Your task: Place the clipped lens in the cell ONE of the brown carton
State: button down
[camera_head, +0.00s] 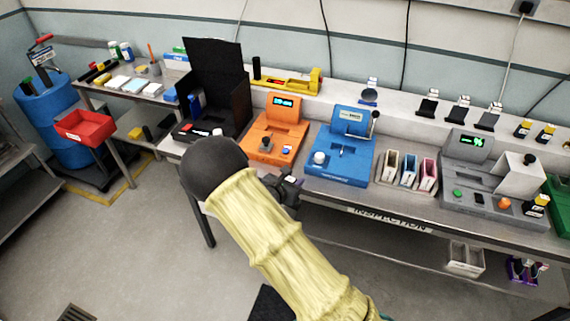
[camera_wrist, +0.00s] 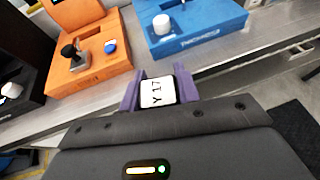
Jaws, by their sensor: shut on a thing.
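My gripper (camera_wrist: 157,92) has purple fingers shut on a small piece with a white square face marked "Y 17" (camera_wrist: 158,91). I take this piece for the clipped lens; any lens below the white face is hidden. In the head view my gripper (camera_head: 290,188) is in front of the bench edge, below the orange and blue machines, partly behind my yellow-sleeved arm. I cannot make out a clearly brown carton or a cell marked ONE. A beige carton (camera_head: 389,167) stands beside a blue one (camera_head: 408,171) and a pink one (camera_head: 427,176), right of the blue machine.
The orange machine (camera_head: 273,140) and blue machine (camera_head: 341,150) stand on the bench, with a grey machine (camera_head: 487,180) farther right. Tagged black holders (camera_head: 427,106) and a round dark piece (camera_head: 369,96) sit on the back ledge. A pale container (camera_head: 465,259) is on the lower shelf.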

jog(key=s+d+f+m+g+h, duration=0.3)
jog(key=s+d+f+m+h, duration=0.1)
jog(key=s+d+f, duration=0.8)
jog(key=shift+s+d+f, duration=0.2)
jog(key=shift+s+f, duration=0.55)
jog(key=shift+s, duration=0.25)
jog(key=shift+a, duration=0.1)
